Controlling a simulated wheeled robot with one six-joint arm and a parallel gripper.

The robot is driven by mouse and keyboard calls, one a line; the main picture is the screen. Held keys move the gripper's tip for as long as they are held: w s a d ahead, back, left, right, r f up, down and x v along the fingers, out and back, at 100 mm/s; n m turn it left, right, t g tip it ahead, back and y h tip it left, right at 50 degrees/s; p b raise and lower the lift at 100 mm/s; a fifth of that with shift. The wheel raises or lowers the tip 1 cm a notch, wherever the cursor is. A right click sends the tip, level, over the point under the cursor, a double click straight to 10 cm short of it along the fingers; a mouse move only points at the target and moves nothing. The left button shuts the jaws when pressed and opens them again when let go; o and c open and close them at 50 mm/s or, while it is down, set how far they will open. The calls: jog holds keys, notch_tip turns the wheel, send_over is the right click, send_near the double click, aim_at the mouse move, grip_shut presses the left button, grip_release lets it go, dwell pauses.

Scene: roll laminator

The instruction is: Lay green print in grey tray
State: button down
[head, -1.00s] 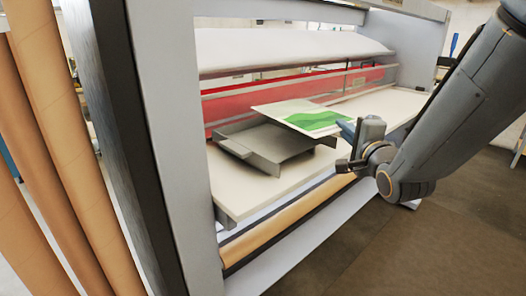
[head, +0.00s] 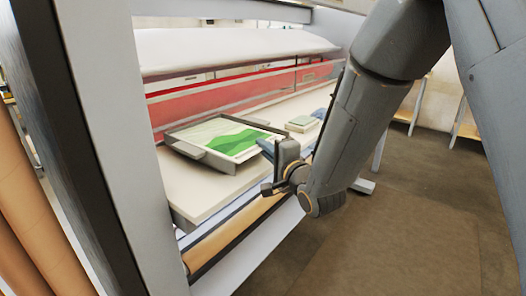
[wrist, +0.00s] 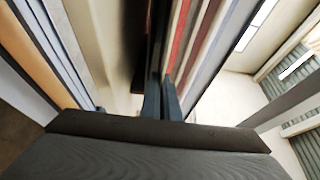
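The green print (head: 232,136), a white sheet with green hill shapes, lies flat within the outline of the grey tray (head: 188,150) in the head view. I cannot tell whether it rests on the tray floor or sits just above it. My gripper (head: 266,149) is at the print's right edge, its blue fingers level with the sheet and covering part of that edge. In the wrist view my gripper (wrist: 162,100) has its fingers close together, as on the sheet's thin edge. The print itself cannot be made out there.
The tray stands on the cream laminator bed (head: 196,193), in front of the red roller band (head: 190,113). A small pale green stack (head: 302,123) and a blue item lie farther right on the bed. A grey frame post (head: 105,120) rises at left.

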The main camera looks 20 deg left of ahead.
jog(key=shift+f, duration=0.9)
jog(key=shift+f, duration=0.15)
jog(key=c, duration=2)
grip_release()
